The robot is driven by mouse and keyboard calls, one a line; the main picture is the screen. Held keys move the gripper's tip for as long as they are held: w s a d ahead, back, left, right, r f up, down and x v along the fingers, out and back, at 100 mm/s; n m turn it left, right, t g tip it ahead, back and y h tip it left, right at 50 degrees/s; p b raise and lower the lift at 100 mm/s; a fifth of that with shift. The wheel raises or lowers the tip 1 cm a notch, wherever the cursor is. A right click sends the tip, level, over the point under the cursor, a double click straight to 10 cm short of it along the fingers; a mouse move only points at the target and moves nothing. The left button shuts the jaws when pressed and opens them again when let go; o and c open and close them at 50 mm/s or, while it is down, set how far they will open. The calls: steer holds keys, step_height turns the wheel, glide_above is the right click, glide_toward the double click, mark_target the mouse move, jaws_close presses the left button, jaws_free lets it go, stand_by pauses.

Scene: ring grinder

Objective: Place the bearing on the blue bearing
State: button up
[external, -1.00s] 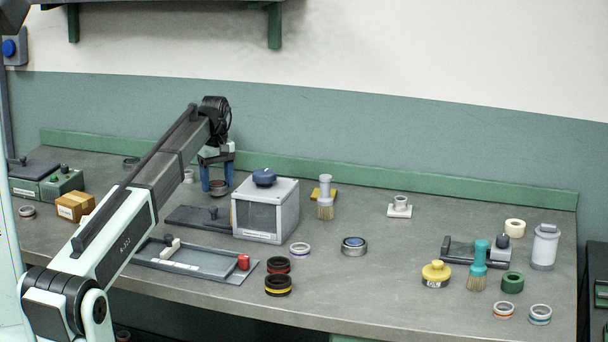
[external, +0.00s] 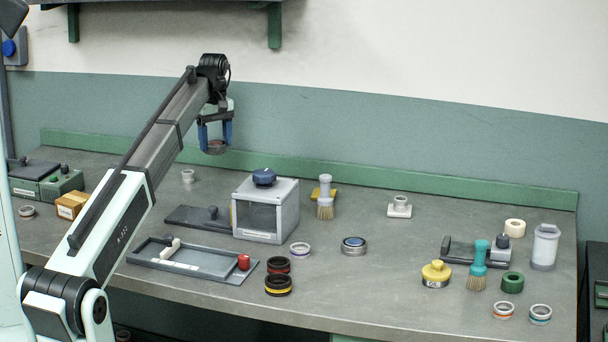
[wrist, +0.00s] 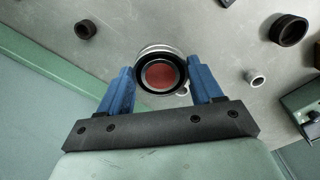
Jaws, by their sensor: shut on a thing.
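My gripper (external: 214,146) is shut on a bearing (external: 216,148) and holds it in the air above the back left of the bench. In the wrist view the held bearing (wrist: 160,73) has a silver outer ring, a black ring and a dull red centre, between my blue fingers. A silver bearing with a blue band, the blue bearing (external: 354,246), sits flat on the bench right of the grey box. It is well to the right of and below my gripper. Its top shows in the external view.
A grey box with a blue knob (external: 266,210) stands between my gripper and the blue bearing. A purple-banded ring (external: 299,249) and two black rings (external: 278,285) lie left of the blue bearing. The bench right of it is clear up to the yellow pot (external: 436,274).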

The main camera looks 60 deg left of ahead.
step_height(320, 180, up, 5)
steer(key=shift+w+r, duration=0.1)
steer(key=w+d+m, duration=0.2)
steer(key=w+d, duration=0.4)
steer(key=d, duration=0.5)
steer(key=w+d+m, duration=0.2)
steer(key=w+d, duration=0.4)
steer(key=d, duration=0.6)
steer(key=m, duration=0.4)
glide_above(354, 242)
steer(key=shift+f, duration=7.65)
steer(key=o, duration=1.3)
steer(key=shift+f, duration=0.1)
steer(key=shift+c, duration=0.2)
